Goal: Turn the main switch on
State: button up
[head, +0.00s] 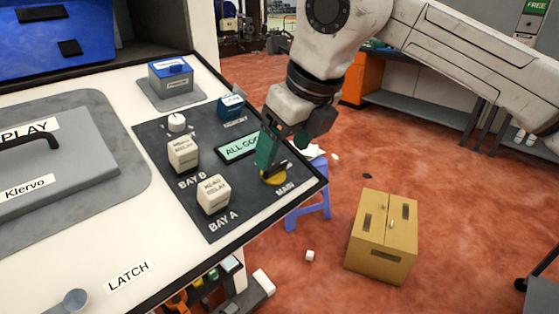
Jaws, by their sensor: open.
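The main switch (273,178) is a yellow round base with a dark lever, at the right corner of the dark control panel (226,217), above the label MAIN. My gripper (276,160) is over it, pointing down, with its green fingers close around or beside the lever. The near finger hides part of the switch, and I cannot tell whether the fingers touch it. The jaws are open. A small green display (238,147) reading "ALL GO..." is partly hidden behind the near finger.
White BAY A (213,195) and BAY B (183,155) blocks, a white knob (176,121) and a blue block (231,105) stand on the panel. The table's black edge lies just right of the switch. A cardboard box (382,235) and blue stool (312,197) are on the floor.

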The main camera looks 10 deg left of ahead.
jog(key=v, duration=0.6)
jog(key=shift+b, duration=0.3)
